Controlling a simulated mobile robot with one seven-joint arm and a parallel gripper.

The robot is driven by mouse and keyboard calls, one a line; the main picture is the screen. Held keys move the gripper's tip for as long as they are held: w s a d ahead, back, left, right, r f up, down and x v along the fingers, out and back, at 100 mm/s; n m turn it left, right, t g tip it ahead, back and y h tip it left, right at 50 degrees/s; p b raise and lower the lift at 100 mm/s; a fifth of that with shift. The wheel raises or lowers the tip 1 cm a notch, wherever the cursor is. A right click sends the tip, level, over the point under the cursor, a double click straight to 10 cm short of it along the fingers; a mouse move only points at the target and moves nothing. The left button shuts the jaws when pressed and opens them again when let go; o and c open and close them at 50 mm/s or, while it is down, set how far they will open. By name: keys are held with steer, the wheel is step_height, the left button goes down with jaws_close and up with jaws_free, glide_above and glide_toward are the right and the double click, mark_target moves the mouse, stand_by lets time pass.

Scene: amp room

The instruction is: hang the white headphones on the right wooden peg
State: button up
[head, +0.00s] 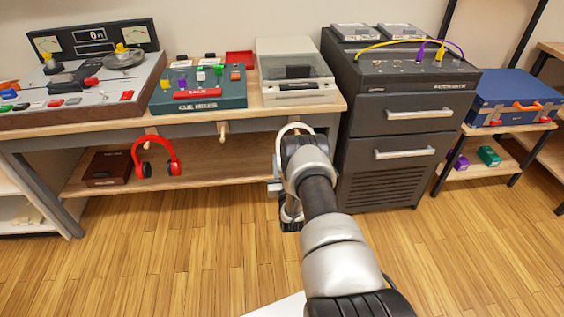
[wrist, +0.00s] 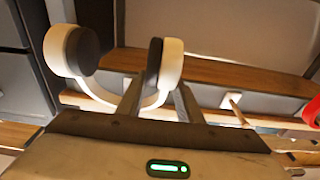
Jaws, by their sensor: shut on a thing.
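The white headphones (wrist: 150,104) are in my gripper (wrist: 158,92), whose two fingers are shut on the headband. In the wrist view the two ear cups with dark pads stand above the band, as that view is upside down. In the head view only a white arc of the headphones (head: 293,128) shows above my wrist, near the bench's front edge. A bare wooden peg (head: 222,128) sticks out under the bench edge, left of my gripper; it also shows in the wrist view (wrist: 232,100). Any peg behind the headphones is hidden, and whether the band touches one cannot be told.
Red headphones (head: 158,155) hang on a peg further left. A dark drawer cabinet (head: 395,130) stands close on the right. The bench (head: 110,132) carries mixers and a turntable-like box (head: 295,75). Its lower shelf (head: 225,170) is mostly clear around a brown box (head: 108,168).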

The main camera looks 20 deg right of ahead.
steer(key=o, duration=1.3)
steer(key=shift+f, duration=0.1)
steer(key=p+v, duration=0.4)
steer(key=v, duration=1.3)
steer(key=shift+s+a, duration=0.1)
steer(key=shift+s, duration=0.1)
